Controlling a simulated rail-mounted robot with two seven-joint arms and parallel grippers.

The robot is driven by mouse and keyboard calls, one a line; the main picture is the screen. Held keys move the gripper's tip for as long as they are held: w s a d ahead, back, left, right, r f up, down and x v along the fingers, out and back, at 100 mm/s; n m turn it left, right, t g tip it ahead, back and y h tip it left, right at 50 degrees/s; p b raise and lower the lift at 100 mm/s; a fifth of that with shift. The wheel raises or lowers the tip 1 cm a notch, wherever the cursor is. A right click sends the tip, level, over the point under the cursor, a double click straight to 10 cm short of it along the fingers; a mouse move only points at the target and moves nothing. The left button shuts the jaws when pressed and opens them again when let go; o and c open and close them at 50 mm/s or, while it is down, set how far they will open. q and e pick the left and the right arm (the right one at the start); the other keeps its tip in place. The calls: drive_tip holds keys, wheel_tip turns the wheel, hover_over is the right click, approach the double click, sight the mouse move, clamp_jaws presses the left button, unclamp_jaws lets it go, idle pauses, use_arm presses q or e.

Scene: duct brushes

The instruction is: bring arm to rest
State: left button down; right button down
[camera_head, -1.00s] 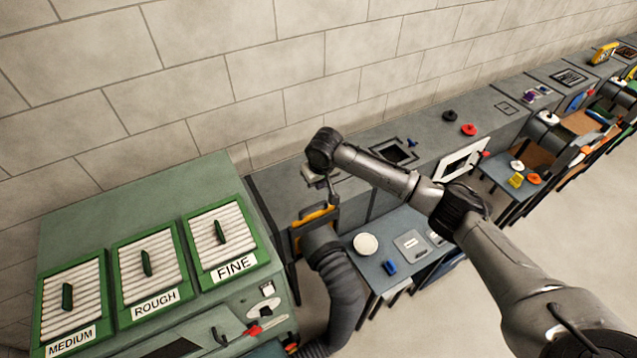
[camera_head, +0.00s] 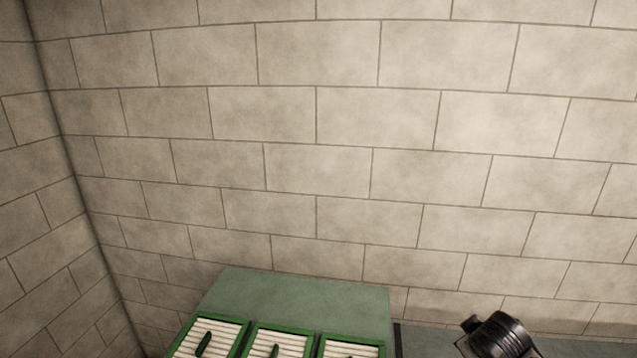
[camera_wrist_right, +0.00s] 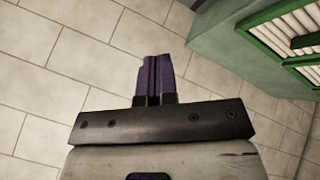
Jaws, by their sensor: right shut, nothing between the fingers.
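My right gripper (camera_wrist_right: 154,78) shows in the right wrist view with its two purple fingers together, shut and empty. Behind its fingers is the pale block wall, and the green cabinet stands at the upper right of that view, apart from the fingers. In the head view only a dark joint of my right arm (camera_head: 497,337) shows at the bottom right edge; the gripper itself is out of that frame. My left gripper is in neither current view.
The green cabinet (camera_head: 300,294) with several green-framed white filters (camera_head: 281,343) sits at the bottom of the head view; it also shows in the right wrist view (camera_wrist_right: 222,50). A grey bench top (camera_head: 432,340) lies to its right. Bare block wall (camera_head: 320,130) fills the rest.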

drive_tip(key=s+a+r+n+t+y+p, duration=0.15)
drive_tip(key=s+a+r+t, duration=0.35)
drive_tip(key=s+a, duration=0.55)
drive_tip(key=s+a+f+m+g+y+p, duration=0.1)
drive_tip(key=s+f+g, duration=0.2)
drive_tip(key=s+f, duration=0.5)
drive_tip(key=s+a+f+m+g+p, duration=0.1)
drive_tip(key=s+f+m+g, duration=0.3)
drive_tip(key=s, duration=0.8)
drive_tip(key=s+a+f+n+g+y+p, duration=0.1)
drive_tip(key=s+f+p, duration=0.1)
drive_tip(key=s+f, duration=0.65)
wheel_tip(320, 180, down, 73)
drive_tip(key=s+b, duration=0.1)
drive_tip(key=b, duration=7.3)
drive_tip(key=shift+s+d, duration=0.2)
drive_tip(key=shift+s, duration=0.05)
